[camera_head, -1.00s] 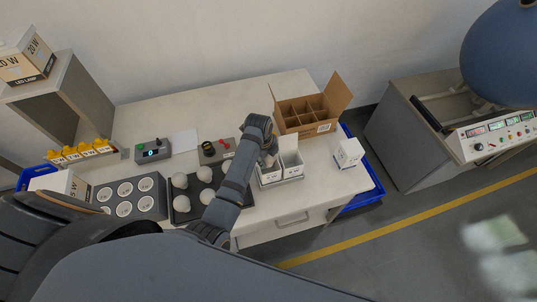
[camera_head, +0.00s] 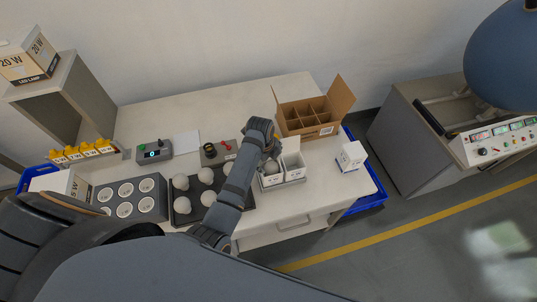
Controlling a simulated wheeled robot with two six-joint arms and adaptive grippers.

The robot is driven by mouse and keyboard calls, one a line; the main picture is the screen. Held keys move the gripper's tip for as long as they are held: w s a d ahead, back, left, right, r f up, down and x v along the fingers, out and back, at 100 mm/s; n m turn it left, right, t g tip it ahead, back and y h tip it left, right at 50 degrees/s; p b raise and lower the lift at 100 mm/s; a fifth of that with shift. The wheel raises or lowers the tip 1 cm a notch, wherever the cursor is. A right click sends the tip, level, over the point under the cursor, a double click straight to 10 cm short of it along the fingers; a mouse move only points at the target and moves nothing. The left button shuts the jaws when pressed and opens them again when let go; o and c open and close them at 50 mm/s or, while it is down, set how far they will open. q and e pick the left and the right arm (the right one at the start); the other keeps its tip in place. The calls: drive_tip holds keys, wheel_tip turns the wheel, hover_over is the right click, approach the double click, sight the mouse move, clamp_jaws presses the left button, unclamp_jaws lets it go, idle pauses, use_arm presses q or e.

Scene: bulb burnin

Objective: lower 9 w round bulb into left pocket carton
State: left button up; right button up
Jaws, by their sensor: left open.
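My left gripper (camera_head: 268,150) is open over the left of two small white cartons in a grey holder at the table's front right. The left pocket carton (camera_head: 271,180) is partly hidden by my gripper and forearm. A pale rounded thing, seemingly the round bulb (camera_head: 271,166), shows at the carton's mouth just below the fingers. I cannot tell how deep it sits or whether the fingers touch it. The right carton (camera_head: 293,168) stands open beside it. My right gripper is not in view.
A divided brown box (camera_head: 308,117) stands behind the cartons, and a closed white carton (camera_head: 350,156) to their right. Several white bulbs rest on a dark tray (camera_head: 183,219) left of my forearm, beside a grey socket block (camera_head: 146,188). A control box (camera_head: 153,150) stands behind.

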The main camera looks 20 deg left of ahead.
use_arm(q)
drive_tip(key=v, duration=1)
drive_tip(key=shift+r, duration=0.35)
